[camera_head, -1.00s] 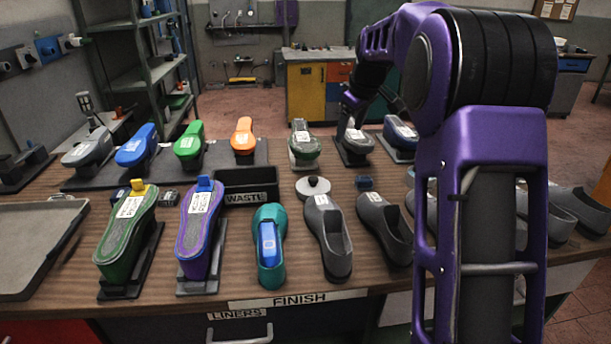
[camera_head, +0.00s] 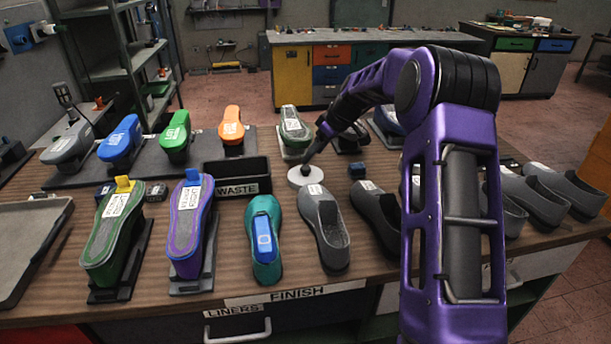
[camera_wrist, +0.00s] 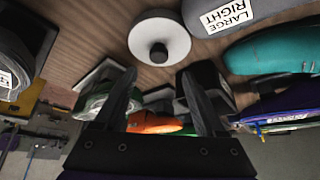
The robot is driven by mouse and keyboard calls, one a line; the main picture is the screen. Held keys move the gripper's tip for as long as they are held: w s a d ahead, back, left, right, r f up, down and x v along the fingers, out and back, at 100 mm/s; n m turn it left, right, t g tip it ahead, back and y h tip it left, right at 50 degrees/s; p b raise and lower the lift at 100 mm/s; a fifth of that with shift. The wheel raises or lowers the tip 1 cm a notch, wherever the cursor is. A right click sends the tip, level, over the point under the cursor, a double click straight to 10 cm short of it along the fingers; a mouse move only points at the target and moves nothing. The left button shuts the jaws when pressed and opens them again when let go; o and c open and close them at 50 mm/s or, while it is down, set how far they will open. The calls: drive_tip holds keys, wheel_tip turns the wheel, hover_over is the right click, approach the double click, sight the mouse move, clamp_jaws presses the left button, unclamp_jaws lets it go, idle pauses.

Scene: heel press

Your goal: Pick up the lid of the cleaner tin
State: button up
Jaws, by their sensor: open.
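The round white lid (camera_head: 300,178) of the cleaner tin, with a dark knob in its middle, is on the bench behind the grey shoe. It also shows in the wrist view (camera_wrist: 176,34) at top centre, with the knob (camera_wrist: 158,50) facing me. The tin's body below it is hardly visible. My gripper (camera_wrist: 158,76) is open, its two dark fingers apart with nothing between them. In the wrist view the knob lies just beyond the fingertips, in line with the gap. In the head view my gripper's end is beside or over the lid; contact cannot be told.
A grey shoe (camera_head: 325,228) and teal shoe (camera_head: 263,240) are in front. A green-white shoe form (camera_head: 295,131) stands behind, close to my arm.

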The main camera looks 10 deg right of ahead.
sight(305, 167)
drive_tip(key=shift+x, duration=3.1)
drive_tip(key=shift+d+f, duration=0.1)
drive_tip(key=shift+d, duration=0.15)
drive_tip(key=c, duration=1)
drive_tip(key=shift+c, duration=0.2)
